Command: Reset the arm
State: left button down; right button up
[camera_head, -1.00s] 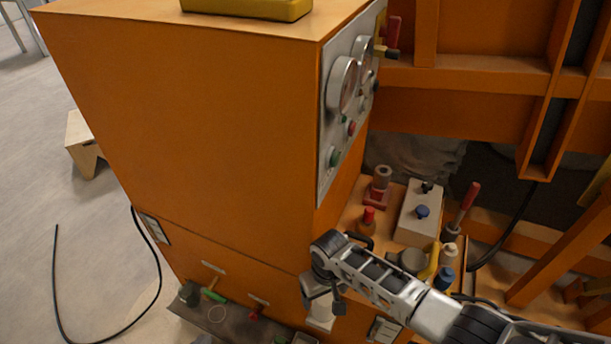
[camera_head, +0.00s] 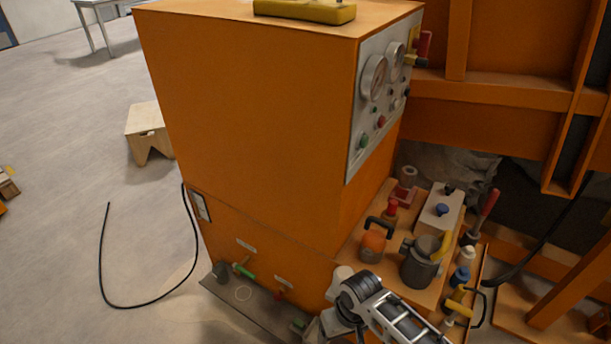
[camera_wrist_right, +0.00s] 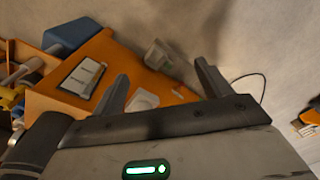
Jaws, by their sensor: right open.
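My right arm (camera_head: 385,312) comes in at the bottom of the head view, in front of the orange cabinet's lower right corner. Its gripper is mostly cut off or hidden there. In the right wrist view my right gripper (camera_wrist_right: 162,85) has its two dark fingers spread wide apart, with nothing held between them. An orange surface (camera_wrist_right: 65,98) and the pale floor lie behind the fingers. My left arm and gripper are not in view.
The orange cabinet (camera_head: 250,130) carries a gauge panel (camera_head: 377,105). Beside it a shelf holds an orange pot (camera_head: 373,245), a grey jug (camera_head: 418,268) and a pale box (camera_head: 436,212). A wooden stool (camera_head: 150,132) and black cable (camera_head: 150,305) are on the floor; open floor lies left.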

jog(key=s+d+r+m+t, duration=0.1)
jog(key=s+d+r+t, duration=0.1)
jog(key=s+d+r, duration=0.55)
jog(key=s+d+r+m+t, duration=0.1)
jog(key=s+d+r, duration=0.4)
jog(key=s+r, duration=0.4)
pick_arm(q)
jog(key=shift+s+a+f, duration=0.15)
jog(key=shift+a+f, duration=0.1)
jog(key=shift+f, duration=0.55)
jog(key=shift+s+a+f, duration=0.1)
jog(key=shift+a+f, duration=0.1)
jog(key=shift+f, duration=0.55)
pick_arm(e)
jog(key=w+a+f+t+y, duration=0.1)
jog(key=w+a+f+t, duration=0.4)
jog(key=f, duration=0.3)
jog(key=shift+w+f+n+t+y, duration=0.3)
jog(key=shift+w+f+n+t, duration=0.1)
jog(key=shift+w+t, duration=0.4)
